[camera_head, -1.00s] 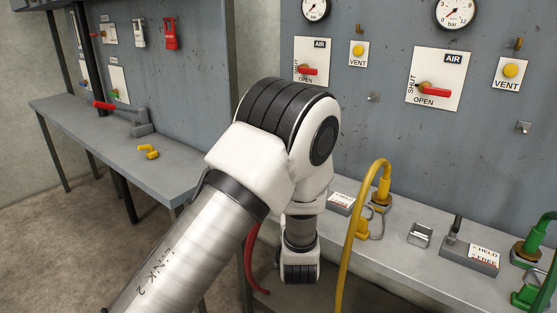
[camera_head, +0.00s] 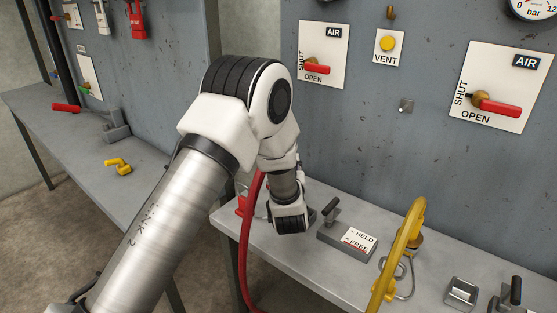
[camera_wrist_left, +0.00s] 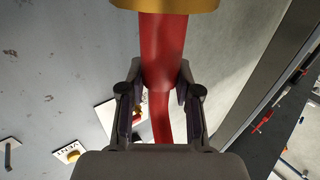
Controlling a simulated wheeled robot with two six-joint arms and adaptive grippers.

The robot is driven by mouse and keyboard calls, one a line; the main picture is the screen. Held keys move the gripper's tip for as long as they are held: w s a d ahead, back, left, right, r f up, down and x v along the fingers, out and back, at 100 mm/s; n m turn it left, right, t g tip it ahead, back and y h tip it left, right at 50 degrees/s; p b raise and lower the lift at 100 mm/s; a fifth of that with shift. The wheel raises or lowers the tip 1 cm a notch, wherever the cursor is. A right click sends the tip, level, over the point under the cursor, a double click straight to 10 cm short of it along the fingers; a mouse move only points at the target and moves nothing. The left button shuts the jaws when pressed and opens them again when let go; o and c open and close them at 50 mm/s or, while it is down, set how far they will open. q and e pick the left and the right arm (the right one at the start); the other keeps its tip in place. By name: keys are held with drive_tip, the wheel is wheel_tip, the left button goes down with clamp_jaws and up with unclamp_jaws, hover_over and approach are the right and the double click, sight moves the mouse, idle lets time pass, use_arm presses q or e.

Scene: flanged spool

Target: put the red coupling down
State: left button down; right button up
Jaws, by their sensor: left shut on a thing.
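The red coupling (camera_wrist_left: 164,50) is a smooth red cylinder with a brass-coloured end at the top edge of the left wrist view. My left gripper (camera_wrist_left: 161,92) is shut on it, one finger on each side. The red hose (camera_wrist_left: 161,120) runs away from it between the fingers. In the head view the red hose (camera_head: 246,245) hangs past the bench's front edge. My left wrist hides the gripper and most of the coupling there. A small red part (camera_head: 242,205) shows beside the hose, at the bench's left end; I cannot tell what it belongs to. My right gripper is out of view.
The grey bench (camera_head: 300,255) carries a HELD/FREE block (camera_head: 347,238) with an upright black lever, close right of my wrist. Further right are a yellow hose (camera_head: 400,255) and a metal bracket (camera_head: 461,292). The wall panel (camera_head: 430,150) stands behind. A yellow fitting (camera_head: 118,166) lies on the left bench.

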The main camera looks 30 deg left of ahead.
use_arm(q)
drive_tip(key=w+a+f+p, duration=0.1)
drive_tip(key=w+a+f, duration=0.4)
drive_tip(key=w+a, duration=0.2)
drive_tip(key=shift+a, duration=0.35)
drive_tip(key=shift+s+f, duration=0.1)
drive_tip(key=shift+f, duration=0.1)
drive_tip(key=c, duration=0.8)
unclamp_jaws()
drive_tip(key=v, duration=1.2)
drive_tip(key=shift+r+b, duration=0.25)
drive_tip(key=shift+b, duration=0.2)
